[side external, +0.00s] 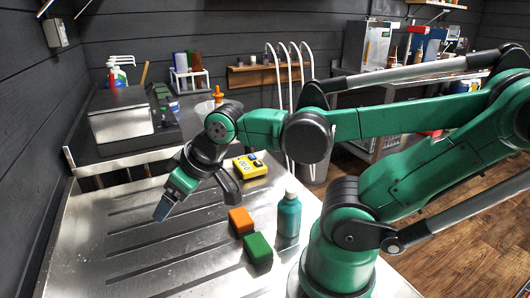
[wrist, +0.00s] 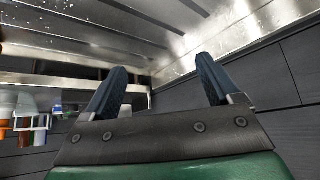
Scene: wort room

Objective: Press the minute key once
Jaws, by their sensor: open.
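A yellow timer (side external: 250,166) with a small display lies on the metal draining surface, right of my gripper in the side view. Its keys are too small to tell apart there, so I cannot pick out the minute key. My gripper (side external: 163,211) is above the left part of the surface, pointing down and to the left, apart from the timer. In the wrist view my gripper (wrist: 160,85) shows two dark blue fingers spread apart with nothing between them. The timer is not visible in the wrist view.
An orange block (side external: 241,220), a green block (side external: 257,250) and a teal bottle (side external: 288,217) stand on the ribbed metal surface (side external: 130,262) near my base. A grey scale-like device (side external: 122,118) stands on the back shelf. The surface's left part is clear.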

